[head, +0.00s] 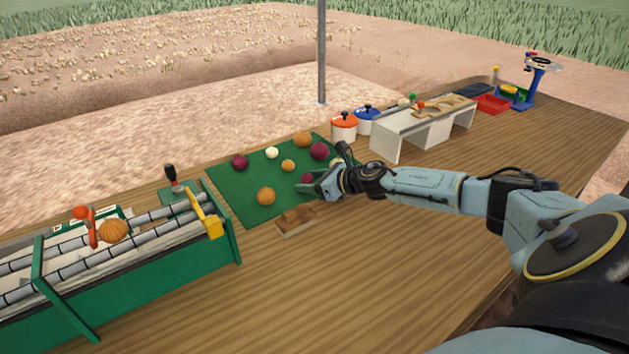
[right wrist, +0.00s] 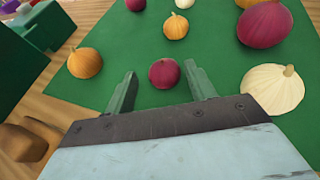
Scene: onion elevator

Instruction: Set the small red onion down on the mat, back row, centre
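The small red onion (head: 307,178) is at the near side of the green mat (head: 232,192). In the right wrist view the onion (right wrist: 165,72) lies between the two fingers of my right gripper (right wrist: 162,84), with a visible gap on the left side. My right gripper (head: 311,187) is open around it, low over the mat. An orange onion (right wrist: 85,62) is to its left and a white onion (right wrist: 273,88) to its right. Beyond it are a small orange onion (right wrist: 176,26) and a large red onion (right wrist: 264,24). My left gripper is not in view.
Another red onion (head: 239,162), a small white one (head: 272,153) and an orange one (head: 302,139) sit along the mat's far side. A green roller conveyor (head: 130,270) stands left; lidded pots (head: 344,128) stand behind.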

